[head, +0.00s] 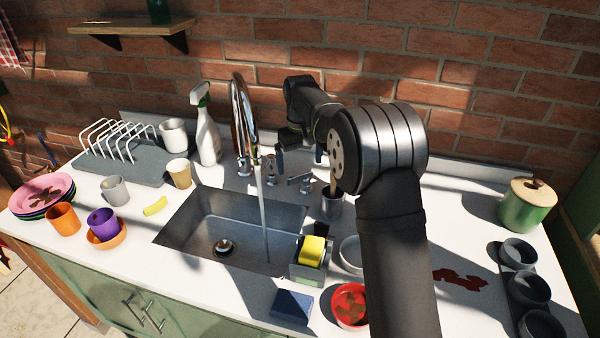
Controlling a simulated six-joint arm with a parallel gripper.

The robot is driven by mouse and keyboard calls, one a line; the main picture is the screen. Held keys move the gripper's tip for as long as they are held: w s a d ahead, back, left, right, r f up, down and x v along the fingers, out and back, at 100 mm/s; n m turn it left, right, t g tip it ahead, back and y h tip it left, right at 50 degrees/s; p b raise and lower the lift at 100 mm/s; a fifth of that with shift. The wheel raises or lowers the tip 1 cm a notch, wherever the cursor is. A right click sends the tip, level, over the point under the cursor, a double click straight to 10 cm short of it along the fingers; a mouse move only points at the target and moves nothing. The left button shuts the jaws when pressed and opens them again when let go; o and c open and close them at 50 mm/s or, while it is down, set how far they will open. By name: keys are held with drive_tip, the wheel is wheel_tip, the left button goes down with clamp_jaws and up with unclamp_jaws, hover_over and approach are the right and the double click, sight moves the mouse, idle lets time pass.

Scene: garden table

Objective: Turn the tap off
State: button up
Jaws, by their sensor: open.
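The chrome tap (240,108) rises behind the sink in a tall arc. A stream of water (263,205) runs from its spout down into the sink basin (205,215). Metal tap fittings (301,181) stand at the sink's back edge, right of the spout; which one is the handle is hard to tell. My gripper (299,157) is open, fingers apart, over the back of the sink, right of the spout and close to these fittings. Nothing shows between its fingers. Whether it touches a fitting cannot be told. My arm hides part of the counter on the right.
A white spray bottle (207,137) and a beige cup (179,173) stand left of the tap. A metal cup (331,205) stands below my wrist. A caddy with a yellow sponge (312,249) sits at the sink's right front. A brick wall (480,75) closes the back.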

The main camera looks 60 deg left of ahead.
sight(300, 179)
drive_tip(key=shift+f, duration=2.25)
drive_tip(key=shift+c, duration=0.2)
drive_tip(key=c, duration=0.9)
